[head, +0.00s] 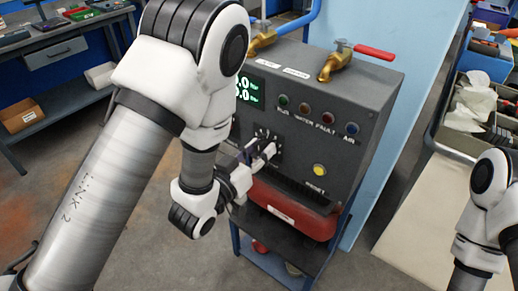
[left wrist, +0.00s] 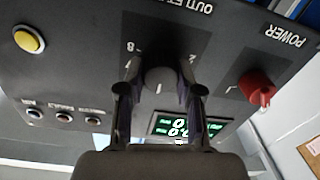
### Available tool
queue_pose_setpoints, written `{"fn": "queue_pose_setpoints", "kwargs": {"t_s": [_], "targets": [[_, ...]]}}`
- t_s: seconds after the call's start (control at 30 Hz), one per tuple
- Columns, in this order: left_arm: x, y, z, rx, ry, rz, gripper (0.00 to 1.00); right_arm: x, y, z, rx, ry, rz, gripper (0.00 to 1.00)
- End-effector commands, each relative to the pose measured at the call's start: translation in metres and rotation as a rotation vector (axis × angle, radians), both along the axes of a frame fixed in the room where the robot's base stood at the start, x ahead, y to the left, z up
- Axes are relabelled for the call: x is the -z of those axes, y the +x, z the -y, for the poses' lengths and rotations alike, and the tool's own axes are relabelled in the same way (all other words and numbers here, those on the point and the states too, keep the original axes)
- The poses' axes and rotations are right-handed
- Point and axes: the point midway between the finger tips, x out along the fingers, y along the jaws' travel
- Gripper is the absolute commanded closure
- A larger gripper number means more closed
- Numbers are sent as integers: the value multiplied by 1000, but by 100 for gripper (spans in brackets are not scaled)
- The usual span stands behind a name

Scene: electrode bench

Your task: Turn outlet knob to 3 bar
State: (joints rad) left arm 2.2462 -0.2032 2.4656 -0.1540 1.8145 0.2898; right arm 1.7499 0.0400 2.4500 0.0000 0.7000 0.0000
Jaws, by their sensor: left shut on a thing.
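The outlet knob (left wrist: 160,78) is a dark round knob on the dark grey panel, under an upside-down "OUTLET" label and inside a ring of scale marks. Its white pointer line shows, but I cannot read which mark it meets. My left gripper (left wrist: 160,96) is shut on the knob, one finger on each side. In the head view the left gripper (head: 264,152) reaches the panel front, and the knob is mostly hidden behind it. A display (head: 250,92) with green digits is partly covered by my left arm. My right gripper is out of view.
The grey control box (head: 370,90) has a yellow reset button (head: 320,170), several indicator lamps and a red-handled brass valve (head: 338,66) on top. A red power switch (left wrist: 262,92) sits near the knob. A red case (head: 295,210) lies below the panel.

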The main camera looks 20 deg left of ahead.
Motion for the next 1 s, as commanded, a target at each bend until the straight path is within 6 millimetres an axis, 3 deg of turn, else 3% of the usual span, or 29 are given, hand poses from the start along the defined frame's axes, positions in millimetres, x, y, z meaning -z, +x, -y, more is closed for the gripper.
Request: {"fn": "queue_pose_setpoints", "kwargs": {"t_s": [0.37,1.0], "targets": [[-3,1,0,0,-224,-80,100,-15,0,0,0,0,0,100],[-3,1,-2,2,-793,-287,100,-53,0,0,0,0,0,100]]}}
